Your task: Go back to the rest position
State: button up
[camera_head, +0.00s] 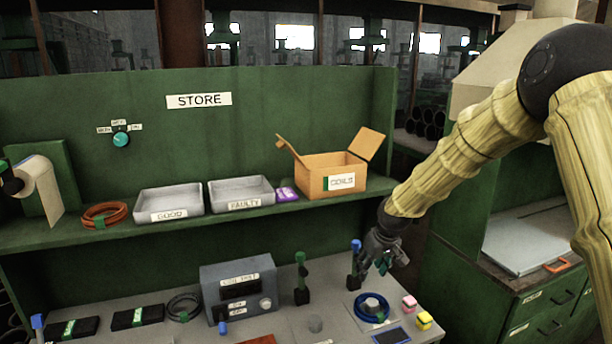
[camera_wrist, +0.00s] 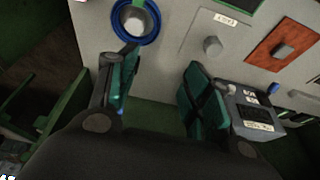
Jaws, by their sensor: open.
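My gripper (camera_head: 382,264) hangs over the right part of the workbench in the head view, at the end of my arm in its pale, ribbed sleeve. In the wrist view my gripper (camera_wrist: 158,92) shows its two green-padded fingers spread apart, with only bench surface between them. A blue ring (camera_wrist: 135,20) around a grey round piece lies on the bench beyond the left finger; the blue ring also shows in the head view (camera_head: 359,310), just below the gripper. The gripper appears apart from it.
Pink (camera_head: 409,303) and yellow (camera_head: 424,320) blocks lie at right. Above, the shelf holds a GOOD tray (camera_head: 168,202), a FAULTY tray (camera_head: 241,192) and an open carton (camera_head: 330,176).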

jog(key=shift+m+g, duration=0.5)
jog(key=s+f, duration=0.3)
jog(key=f, duration=0.2)
jog(key=s+f, duration=0.4)
jog(key=f, duration=0.1)
jog(key=s+a+f, duration=0.1)
jog(key=s+f, duration=0.3)
jog(key=f, duration=0.2)
jog(key=shift+s, duration=0.1)
jog(key=s+d+f+m+g, duration=0.1)
jog(key=s+f, duration=0.7)
jog(key=s, duration=0.6)
jog(key=s+d+f+m+g, duration=0.1)
jog(key=s+f, duration=0.8)
jog(key=s, duration=0.5)
jog(key=s+d+f+m+h, duration=0.1)
jog(key=s, duration=0.7)
jog(key=s+d+f, duration=0.1)
jog(key=s+d, duration=0.1)
jog(key=s, duration=0.7)
jog(key=f+b, duration=0.2)
jog(key=b, duration=0.1)
jog(key=f+b, duration=0.2)
jog(key=shift+w+a, duration=0.25)
jog(key=shift+w, duration=0.15)
jog(key=shift+r, duration=0.1)
jog(key=c, duration=0.3)
jog(key=shift+a, duration=0.15)
